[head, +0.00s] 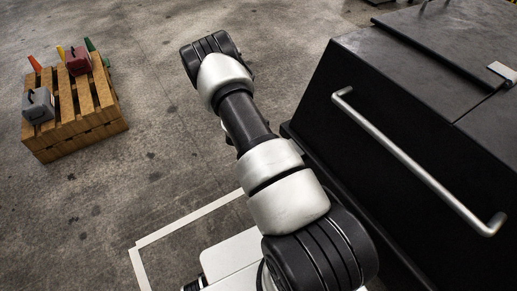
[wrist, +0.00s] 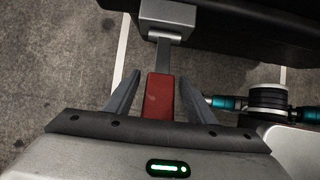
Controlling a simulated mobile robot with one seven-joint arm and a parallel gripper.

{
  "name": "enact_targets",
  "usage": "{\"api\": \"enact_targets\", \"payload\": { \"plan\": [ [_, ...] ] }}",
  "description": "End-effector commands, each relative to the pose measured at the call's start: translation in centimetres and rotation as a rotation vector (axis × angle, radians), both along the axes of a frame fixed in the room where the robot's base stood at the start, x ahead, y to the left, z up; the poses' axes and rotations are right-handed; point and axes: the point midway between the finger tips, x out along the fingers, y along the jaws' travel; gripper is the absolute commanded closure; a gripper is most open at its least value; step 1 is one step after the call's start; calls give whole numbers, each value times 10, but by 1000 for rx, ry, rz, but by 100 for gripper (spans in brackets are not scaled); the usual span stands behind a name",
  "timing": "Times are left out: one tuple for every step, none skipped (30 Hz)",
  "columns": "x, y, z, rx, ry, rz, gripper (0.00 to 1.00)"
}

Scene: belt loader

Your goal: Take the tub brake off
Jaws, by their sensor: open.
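The black tub (head: 390,120) stands on the right in the head view, with a long silver handle (head: 415,165) on its side. In the wrist view the tub's dark underside or wall (wrist: 265,25) runs along the top. A red brake lever (wrist: 160,97) hangs on a grey metal shank from a grey bracket (wrist: 167,14) on the tub. My gripper (wrist: 158,86) is open, with one finger on each side of the red lever and visible gaps to it. The lever's near end is hidden behind the gripper body. The head view does not show my gripper.
A wooden pallet (head: 80,125) with a grey case (head: 38,105), a red case (head: 78,61) and coloured wedges stands at the left. White lines (head: 190,220) mark the concrete floor. The floor between pallet and tub is clear apart from my arm.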

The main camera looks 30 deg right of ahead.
Motion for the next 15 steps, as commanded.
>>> {"api": "enact_targets", "payload": {
  "plan": [
    [1, 6, 12, 1, -3, 3, 50],
    [1, 9, 18, 1, -3, 2, 50],
    [1, 13, 26, 1, -4, 2, 50],
    [1, 17, 33, 1, -3, 2, 50],
    [0, 21, 39, 1, -4, 2, 50],
    [0, 26, 48, 1, -4, 2, 50],
    [0, 29, 55, 1, -4, 3, 50],
    [-1, 33, 62, 1, -4, 2, 50],
    [-2, 37, 70, 0, -3, 2, 50],
    [-1, 41, 77, 1, -5, 1, 50],
    [-2, 45, 83, 1, -5, 2, 50],
    [-2, 49, 91, 1, -4, 2, 50],
    [-2, 52, 97, 1, -4, 2, 50],
    [-3, 55, 102, 1, -4, 1, 50],
    [-3, 59, 109, 1, -4, 1, 50]
  ]
}}
